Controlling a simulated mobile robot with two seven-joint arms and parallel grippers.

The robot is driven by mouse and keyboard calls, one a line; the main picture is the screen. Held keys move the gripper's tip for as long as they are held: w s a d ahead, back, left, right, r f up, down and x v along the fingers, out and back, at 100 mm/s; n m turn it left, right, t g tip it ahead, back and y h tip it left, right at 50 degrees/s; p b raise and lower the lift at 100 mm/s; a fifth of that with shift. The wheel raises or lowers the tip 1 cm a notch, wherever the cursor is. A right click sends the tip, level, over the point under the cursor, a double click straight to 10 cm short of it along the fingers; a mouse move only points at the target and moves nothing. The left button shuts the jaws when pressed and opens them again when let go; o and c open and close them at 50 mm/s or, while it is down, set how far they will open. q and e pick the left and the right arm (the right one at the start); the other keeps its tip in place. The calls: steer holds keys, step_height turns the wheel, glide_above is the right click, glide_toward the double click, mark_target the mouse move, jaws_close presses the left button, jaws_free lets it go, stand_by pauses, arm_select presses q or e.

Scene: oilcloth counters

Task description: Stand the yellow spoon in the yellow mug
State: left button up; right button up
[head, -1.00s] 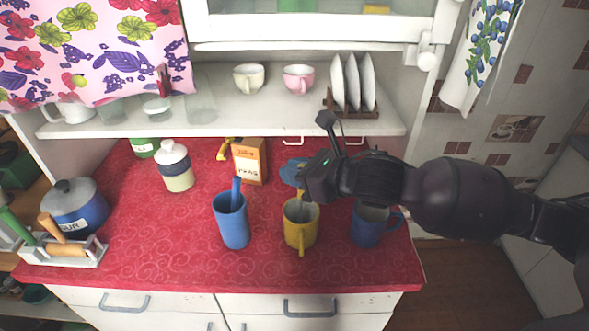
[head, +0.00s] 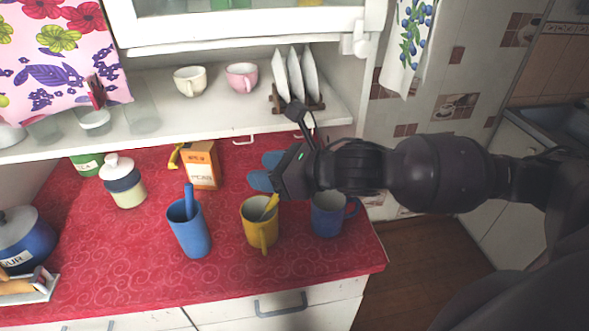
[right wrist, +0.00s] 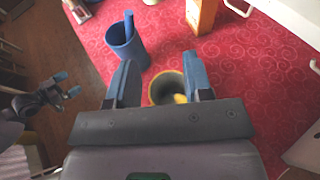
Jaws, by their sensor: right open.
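The yellow mug (head: 259,232) stands upright on the red counter, its handle toward the front edge. The yellow spoon (head: 270,206) is inside it, leaning against the rim with its end sticking out to the right. The mug (right wrist: 157,86) and spoon (right wrist: 180,98) also show in the right wrist view, between my fingers and partly hidden. My right gripper (head: 262,170) is open and empty, above and behind the mug, apart from the spoon. It also shows in the right wrist view (right wrist: 160,62). My left gripper (right wrist: 67,84) shows at the left there, open and empty, off the counter.
A blue cup (head: 190,236) with a blue utensil stands left of the mug, a blue mug (head: 326,222) to the right. An orange box (head: 201,165) and a jar (head: 123,184) stand behind. A shelf (head: 225,112) overhangs the back. The front counter strip is clear.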

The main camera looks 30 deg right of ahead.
steer(key=v, duration=0.6)
steer(key=shift+s+r, duration=0.1)
steer(key=shift+d, duration=0.15)
stand_by(0.9)
